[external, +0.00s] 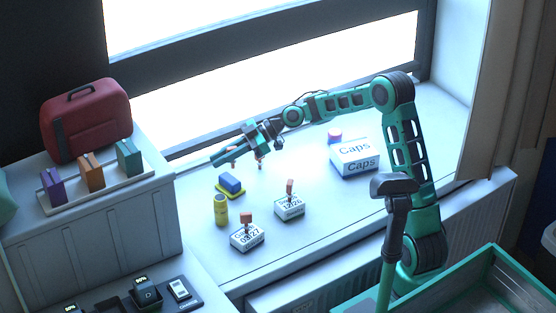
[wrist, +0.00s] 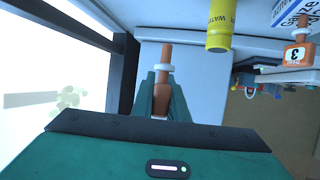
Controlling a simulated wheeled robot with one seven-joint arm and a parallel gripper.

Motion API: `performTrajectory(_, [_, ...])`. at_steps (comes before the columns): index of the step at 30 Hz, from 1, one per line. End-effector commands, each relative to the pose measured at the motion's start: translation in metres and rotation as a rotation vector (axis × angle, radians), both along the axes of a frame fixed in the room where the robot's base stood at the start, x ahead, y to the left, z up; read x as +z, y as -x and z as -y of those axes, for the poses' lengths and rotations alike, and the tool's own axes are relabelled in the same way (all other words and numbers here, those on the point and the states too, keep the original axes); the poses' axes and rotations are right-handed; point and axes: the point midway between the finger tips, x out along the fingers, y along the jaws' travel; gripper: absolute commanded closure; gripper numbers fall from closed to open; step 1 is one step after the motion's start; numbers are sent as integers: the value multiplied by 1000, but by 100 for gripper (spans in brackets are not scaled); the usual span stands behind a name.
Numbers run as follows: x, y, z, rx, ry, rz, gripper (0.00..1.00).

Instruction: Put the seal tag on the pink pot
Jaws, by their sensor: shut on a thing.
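In the wrist view my gripper (wrist: 164,88) is shut on an orange-brown seal tag (wrist: 166,56) with a white collar. The tag's stem sticks out beyond the fingers, and its lower end is partly hidden between them. In the external view my gripper (external: 232,154) is above the window sill, left of its middle. A small reddish-and-white thing (external: 260,161) shows just below the hand; I cannot tell if it is the held tag. The pink pot (external: 335,134) stands on the sill behind the Caps box, right of my gripper and well apart from it.
On the sill are a Caps box (external: 355,160), a blue block (external: 230,182) on a yellow base, a yellow bottle (external: 221,211) and two labelled boxes (external: 247,239) (external: 289,206) bearing orange-brown tags. A red case (external: 86,119) stands left. The window frame runs close behind my gripper.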

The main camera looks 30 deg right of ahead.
Motion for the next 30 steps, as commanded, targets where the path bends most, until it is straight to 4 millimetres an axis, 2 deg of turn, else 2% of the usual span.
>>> performTrajectory(1, [3,-10,25,-40,0,2,100])
performTrajectory(9, [15,-43,146,-233,2,2,100])
performTrajectory(18, [27,-53,278,-439,2,1,100])
performTrajectory(21, [30,-51,310,-489,1,1,100])
performTrajectory(24, [32,-49,332,-524,1,0,100])
performTrajectory(30, [29,-49,356,-554,1,-1,100])
